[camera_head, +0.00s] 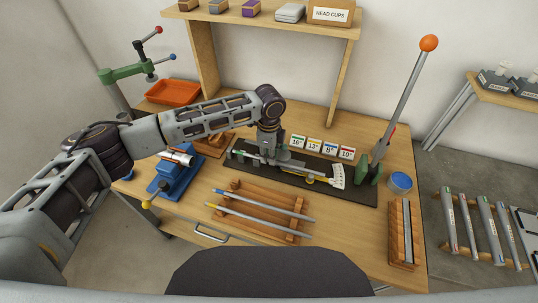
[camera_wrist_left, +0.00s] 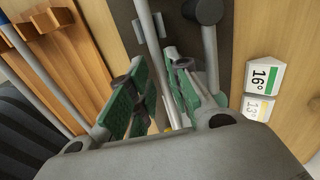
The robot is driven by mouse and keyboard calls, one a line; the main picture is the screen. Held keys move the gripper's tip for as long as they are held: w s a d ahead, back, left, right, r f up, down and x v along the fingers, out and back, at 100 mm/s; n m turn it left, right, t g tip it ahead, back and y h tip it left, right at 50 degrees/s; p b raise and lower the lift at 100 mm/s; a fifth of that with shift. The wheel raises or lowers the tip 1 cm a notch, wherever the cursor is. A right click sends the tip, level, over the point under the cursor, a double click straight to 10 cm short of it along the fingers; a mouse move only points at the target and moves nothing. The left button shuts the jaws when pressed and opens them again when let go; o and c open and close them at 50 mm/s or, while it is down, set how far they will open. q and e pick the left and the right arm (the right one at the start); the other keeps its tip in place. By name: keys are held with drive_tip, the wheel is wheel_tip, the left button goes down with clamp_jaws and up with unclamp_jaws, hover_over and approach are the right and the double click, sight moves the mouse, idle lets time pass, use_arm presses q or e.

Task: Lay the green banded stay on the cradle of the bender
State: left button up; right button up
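The bender has a dark bed (camera_head: 356,190), a white fan-shaped scale (camera_head: 338,176) and a tall lever with an orange knob (camera_head: 428,43). A grey rod, the likely green banded stay (camera_wrist_left: 147,25), runs along the bed in the left wrist view; its band is not clear there. My left gripper (camera_head: 268,152) points down over the bed's left part. In the left wrist view its green-padded fingers (camera_wrist_left: 155,58) stand on both sides of the rod, seemingly with a narrow gap. I cannot tell whether the rod fully rests on the cradle. My right gripper is out of view.
A wooden rack (camera_head: 262,205) in front holds yellow- and blue-banded rods. A blue vise (camera_head: 177,175) stands left, number cards (camera_head: 322,147) behind the bed. An orange tray (camera_head: 173,92) sits back left.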

use_arm(q)
drive_tip(key=shift+o, duration=0.8)
drive_tip(key=shift+s+a+f, duration=0.1)
drive_tip(key=shift+s+f, duration=0.1)
drive_tip(key=shift+f, duration=0.35)
drive_tip(key=shift+w, duration=0.15)
drive_tip(key=shift+r, duration=0.3)
drive_tip(key=shift+r, duration=0.2)
wheel_tip(320, 180, up, 11)
drive_tip(key=shift+r, duration=0.2)
